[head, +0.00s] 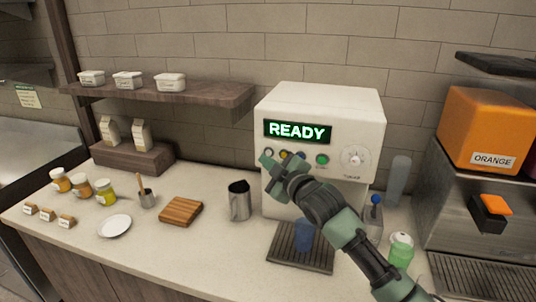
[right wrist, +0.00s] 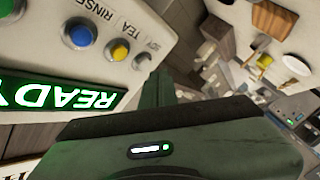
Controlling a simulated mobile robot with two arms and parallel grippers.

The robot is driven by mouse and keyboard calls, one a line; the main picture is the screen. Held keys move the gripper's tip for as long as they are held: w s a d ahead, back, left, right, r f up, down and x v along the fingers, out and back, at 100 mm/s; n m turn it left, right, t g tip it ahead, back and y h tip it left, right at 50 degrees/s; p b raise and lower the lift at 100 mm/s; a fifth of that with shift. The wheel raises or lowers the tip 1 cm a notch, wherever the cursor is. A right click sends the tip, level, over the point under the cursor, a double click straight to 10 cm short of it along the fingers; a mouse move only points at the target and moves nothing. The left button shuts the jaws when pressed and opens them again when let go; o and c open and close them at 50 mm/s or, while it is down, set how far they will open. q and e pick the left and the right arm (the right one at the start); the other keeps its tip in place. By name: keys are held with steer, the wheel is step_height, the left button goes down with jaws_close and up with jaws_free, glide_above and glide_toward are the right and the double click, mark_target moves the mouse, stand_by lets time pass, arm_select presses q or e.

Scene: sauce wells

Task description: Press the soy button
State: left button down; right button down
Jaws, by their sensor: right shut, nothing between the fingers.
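A white machine (head: 370,105) with a lit READY display (head: 297,131) stands against the wall. Its front has a row of buttons. In the right wrist view I see a blue button (right wrist: 79,33) labelled RINSE, a yellow button (right wrist: 117,50) labelled TEA and a grey button (right wrist: 142,61) beside it. My right gripper (head: 268,163) is shut and empty, in front of the left end of the button row. Contact with a button cannot be made out. My left gripper is not in view.
A green button (head: 322,159) and a dial (head: 353,157) are further right on the machine. A blue cup (head: 304,234) stands on the drip tray (head: 290,259) below my arm. A metal pitcher (head: 239,201) stands to the left. An orange dispenser (head: 488,125) is at the right.

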steer(key=shift+w, duration=0.1)
steer(key=shift+w+d, duration=0.15)
steer(key=shift+w, duration=0.15)
steer(key=shift+w+d, duration=0.15)
steer(key=shift+w, duration=0.3)
stand_by(0.7)
stand_by(0.4)
steer(key=shift+s+a+p, duration=0.3)
steer(key=shift+s+p, duration=0.35)
steer(key=shift+s, duration=0.2)
steer(key=s, duration=0.1)
steer(key=s+a+p, duration=0.1)
steer(key=s, duration=0.1)
steer(key=s+p, duration=0.1)
steer(key=shift+s+a, duration=0.25)
steer(key=shift+s, duration=0.1)
